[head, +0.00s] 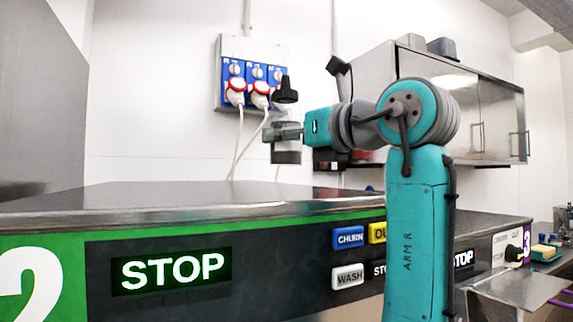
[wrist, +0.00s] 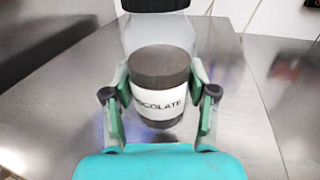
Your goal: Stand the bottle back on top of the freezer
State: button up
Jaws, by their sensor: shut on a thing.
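The bottle (head: 286,152) has a black conical cap and dark contents low in a clear body. In the wrist view the bottle (wrist: 158,75) shows a white label ending in "COLATE"; the rest of the word is hidden or cut off. My gripper (head: 285,132) is shut on the bottle, one green-padded finger on each side; it also shows in the wrist view (wrist: 160,98). The bottle looks upright. In the head view it appears above the metal freezer top (head: 170,193); I cannot tell the exact gap beneath it.
The freezer front has a lit STOP display (head: 172,269) and CHURN and WASH buttons. A socket panel (head: 252,80) with red plugs and white cables is on the wall behind. A steel cabinet (head: 480,110) hangs at right. The freezer top's left part is clear.

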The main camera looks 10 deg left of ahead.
aim_at(297, 161)
jog(key=shift+f, duration=2.15)
jog(key=shift+f, duration=0.1)
jog(key=o, duration=1.2)
jog(key=shift+s+d, duration=0.15)
jog(key=shift+d, duration=0.05)
jog(key=v, duration=1.1)
jog(key=shift+s+d, duration=0.2)
jog(key=shift+s, duration=0.05)
